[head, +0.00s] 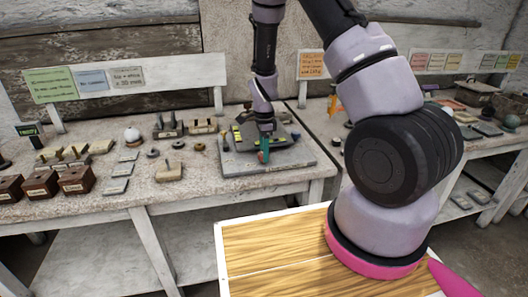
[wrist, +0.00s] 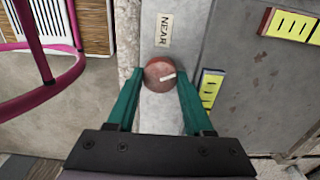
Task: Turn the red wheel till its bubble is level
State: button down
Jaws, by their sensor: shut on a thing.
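My gripper (wrist: 160,85) shows in the wrist view with its two green fingers closed on the sides of a round red wheel (wrist: 155,72). The red wheel has a white mark on its face and sits on a grey slab beside a "NEAR" label. In the head view my gripper (head: 264,150) is at the near edge of the grey slab (head: 230,163) on the bench, and hides the wheel there. Yellow vials with dark marks lie near; one yellow vial (wrist: 211,88) is right of the gripper. I cannot tell the bubble's position in it.
Small blocks, dark brown boxes (head: 77,180) and a white ball (head: 132,135) stand on the bench to the left.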

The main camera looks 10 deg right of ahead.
jog(key=n, duration=0.6)
jog(key=shift+n, duration=0.4)
jog(key=n, duration=0.6)
jog(key=shift+w, duration=0.1)
jog(key=n, duration=0.6)
jog(key=shift+a+n, duration=0.1)
jog(key=shift+n, duration=0.2)
jog(key=n, duration=0.6)
jog(key=shift+n, duration=0.3)
jog(key=c, duration=0.6)
grip_release()
